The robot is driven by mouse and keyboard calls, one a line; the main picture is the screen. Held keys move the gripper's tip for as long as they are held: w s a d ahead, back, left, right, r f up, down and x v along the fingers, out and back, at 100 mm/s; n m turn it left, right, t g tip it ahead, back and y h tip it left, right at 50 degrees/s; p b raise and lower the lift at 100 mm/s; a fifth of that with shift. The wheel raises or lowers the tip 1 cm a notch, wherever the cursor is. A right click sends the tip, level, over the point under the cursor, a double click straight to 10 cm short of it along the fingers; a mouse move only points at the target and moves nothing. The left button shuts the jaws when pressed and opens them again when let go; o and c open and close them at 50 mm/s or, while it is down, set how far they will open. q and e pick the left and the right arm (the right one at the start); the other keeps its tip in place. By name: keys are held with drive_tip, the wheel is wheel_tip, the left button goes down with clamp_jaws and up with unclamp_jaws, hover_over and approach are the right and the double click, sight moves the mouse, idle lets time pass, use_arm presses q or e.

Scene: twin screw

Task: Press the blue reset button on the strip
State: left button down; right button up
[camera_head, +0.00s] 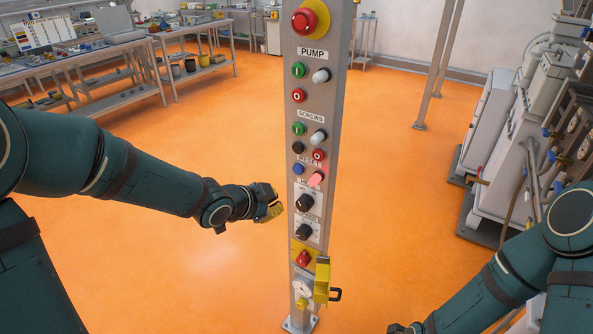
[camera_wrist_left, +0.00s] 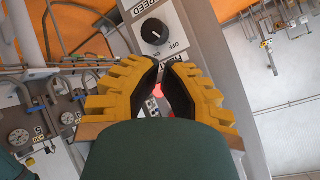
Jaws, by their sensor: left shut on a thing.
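A red patch (camera_wrist_left: 156,92) shows between the pads. The blue button cannot be made out in the wrist view.
A pink lit button (camera_head: 315,180) is close beside the blue one, with black knobs (camera_head: 305,202) below. A yellow bracket (camera_head: 322,280) sticks out low on the strip. Machinery (camera_head: 520,130) stands at right, benches (camera_head: 120,75) at left. The orange floor between is clear.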

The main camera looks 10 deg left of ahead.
use_arm(q)
approach(303, 183)
drive_tip(key=shift+f+x, duration=0.25)
drive_tip(key=shift+x, duration=1.65)
drive_tip(key=shift+s, duration=0.25)
drive_tip(key=c, duration=1.7)
unclamp_jaws()
clamp_jaws()
drive_tip(key=shift+w, duration=0.2)
drive_tip(key=shift+w+d, duration=0.15)
drive_tip(key=shift+w, duration=0.1)
